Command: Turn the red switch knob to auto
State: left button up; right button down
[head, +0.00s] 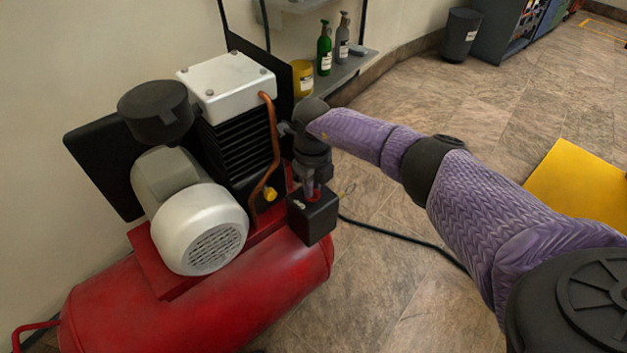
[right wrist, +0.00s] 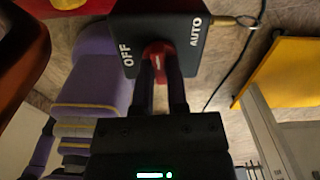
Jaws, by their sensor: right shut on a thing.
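The black switch box (head: 313,216) sits on the red compressor tank at its right end. Its face shows in the right wrist view (right wrist: 182,22), with OFF on the left and AUTO on the right. The red switch knob (right wrist: 158,50) stands out from that face between the two words, and a bit of its red shows in the head view (head: 316,191). My right gripper (head: 311,190) points down at the box, and its fingers (right wrist: 160,82) are shut on the knob from both sides. The fingers hide part of the knob, so its exact setting is hard to tell. My left gripper is out of view.
The compressor's red tank (head: 215,300), white motor (head: 200,228) and copper pipe (head: 275,150) are left of my right gripper. A shelf (head: 345,75) with bottles stands behind. A dark hose (head: 400,236) crosses the floor. A yellow panel (head: 585,185) lies at the right.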

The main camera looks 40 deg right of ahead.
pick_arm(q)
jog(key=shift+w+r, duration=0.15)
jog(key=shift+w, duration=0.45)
pick_arm(e)
jog(key=shift+m, duration=0.6)
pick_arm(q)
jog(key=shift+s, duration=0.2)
pick_arm(e)
jog(key=c, duration=0.6)
grip_release()
jog(key=shift+c, duration=0.2)
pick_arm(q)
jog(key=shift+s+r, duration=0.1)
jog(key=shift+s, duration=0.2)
